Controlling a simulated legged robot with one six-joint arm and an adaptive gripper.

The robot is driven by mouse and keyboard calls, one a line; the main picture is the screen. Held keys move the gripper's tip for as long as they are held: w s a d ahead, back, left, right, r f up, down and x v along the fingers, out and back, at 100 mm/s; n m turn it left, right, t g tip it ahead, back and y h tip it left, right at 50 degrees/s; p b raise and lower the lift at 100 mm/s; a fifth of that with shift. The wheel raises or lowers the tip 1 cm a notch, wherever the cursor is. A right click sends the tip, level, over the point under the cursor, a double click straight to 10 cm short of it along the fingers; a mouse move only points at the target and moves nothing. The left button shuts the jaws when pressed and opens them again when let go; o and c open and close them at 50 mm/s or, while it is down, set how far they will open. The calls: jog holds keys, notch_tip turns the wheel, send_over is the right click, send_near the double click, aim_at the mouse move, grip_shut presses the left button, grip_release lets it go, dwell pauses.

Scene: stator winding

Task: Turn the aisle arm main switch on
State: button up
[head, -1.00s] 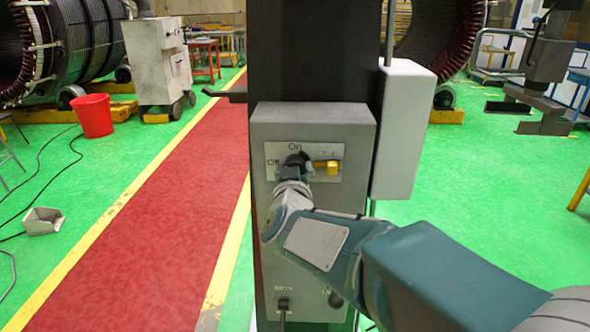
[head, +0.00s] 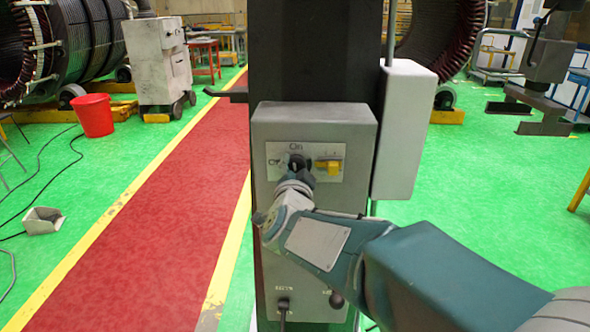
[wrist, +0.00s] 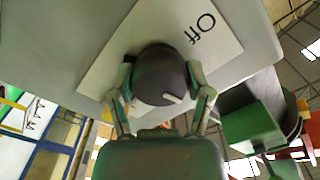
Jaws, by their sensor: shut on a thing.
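The main switch is a dark round knob (head: 296,162) on a pale label plate (head: 334,150), on the front of a grey control box (head: 350,128). "On" is printed above the knob; a partly covered label is at its left. My gripper (head: 297,172) reaches up from below with its fingers at the knob. In the wrist view, my gripper (wrist: 160,92) is shut on the knob (wrist: 160,70), one finger on each side. A short white mark shows on the knob's face, and "Off" is printed on the plate beside it. I cannot tell exactly where the mark points.
A yellow switch (head: 328,167) sits close to the right of the knob. A small lever (head: 336,299) is low on the box. A white box (head: 408,130) is mounted at the right of the dark column (head: 315,50). The red walkway (head: 150,210) at the left is clear.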

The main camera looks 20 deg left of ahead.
jog(key=shift+r+m, duration=0.15)
jog(key=shift+m, duration=0.55)
jog(key=o, duration=1.1)
jog(key=shift+w, duration=0.1)
jog(key=shift+o, duration=0.2)
jog(key=v, duration=1.2)
jog(key=shift+f, duration=0.3)
